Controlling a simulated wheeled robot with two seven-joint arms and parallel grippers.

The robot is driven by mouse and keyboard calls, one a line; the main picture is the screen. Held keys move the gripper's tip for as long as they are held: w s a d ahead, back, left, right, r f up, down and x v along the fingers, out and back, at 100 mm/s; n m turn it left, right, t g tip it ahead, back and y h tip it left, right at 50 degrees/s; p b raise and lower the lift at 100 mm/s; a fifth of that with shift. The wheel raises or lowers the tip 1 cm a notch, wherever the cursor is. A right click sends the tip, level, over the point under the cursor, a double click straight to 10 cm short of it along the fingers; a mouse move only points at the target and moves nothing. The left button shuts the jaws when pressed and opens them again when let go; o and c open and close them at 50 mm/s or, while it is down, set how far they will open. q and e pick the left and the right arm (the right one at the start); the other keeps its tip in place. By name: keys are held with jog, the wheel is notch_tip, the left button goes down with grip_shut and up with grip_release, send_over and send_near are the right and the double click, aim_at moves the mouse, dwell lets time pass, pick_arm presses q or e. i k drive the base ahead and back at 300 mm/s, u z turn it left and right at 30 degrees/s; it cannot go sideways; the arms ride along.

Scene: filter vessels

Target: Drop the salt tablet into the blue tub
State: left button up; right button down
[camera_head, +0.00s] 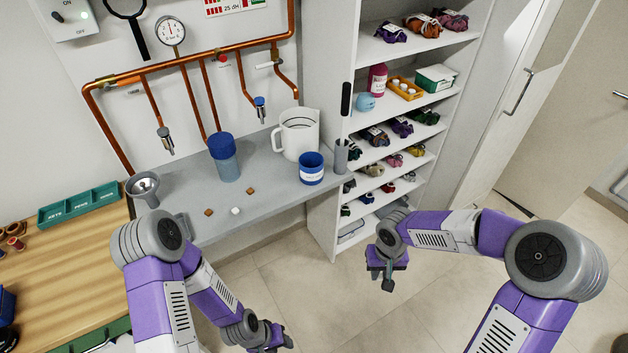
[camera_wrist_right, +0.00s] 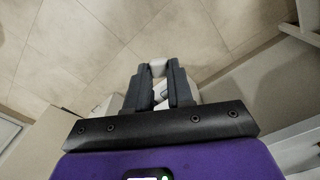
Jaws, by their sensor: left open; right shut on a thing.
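The blue tub (camera_head: 311,163), with a white label, stands upright on the grey counter near its right end. My right gripper (camera_head: 388,284) is off the counter, out over the floor to the right of the tub and nearer to me. In the right wrist view its fingers (camera_wrist_right: 159,80) are shut on a small whitish piece (camera_wrist_right: 158,66), which looks like a salt tablet. Another small white piece (camera_head: 236,210) lies on the counter between two brown cubes (camera_head: 208,212) (camera_head: 250,190). My left gripper (camera_head: 272,337) is open, low at the bottom of the head view.
A white jug (camera_head: 298,136) stands behind the tub, a grey cup (camera_head: 341,156) right of it. A blue-topped vessel (camera_head: 224,158) and a funnel (camera_head: 143,186) stand further left. A shelf unit (camera_head: 350,62) rises beside the counter. Open floor (camera_head: 330,300) lies in front.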

aim_at(315, 174)
jog(key=z, duration=1.35)
jog(key=i, duration=1.05)
jog(key=u, duration=2.7)
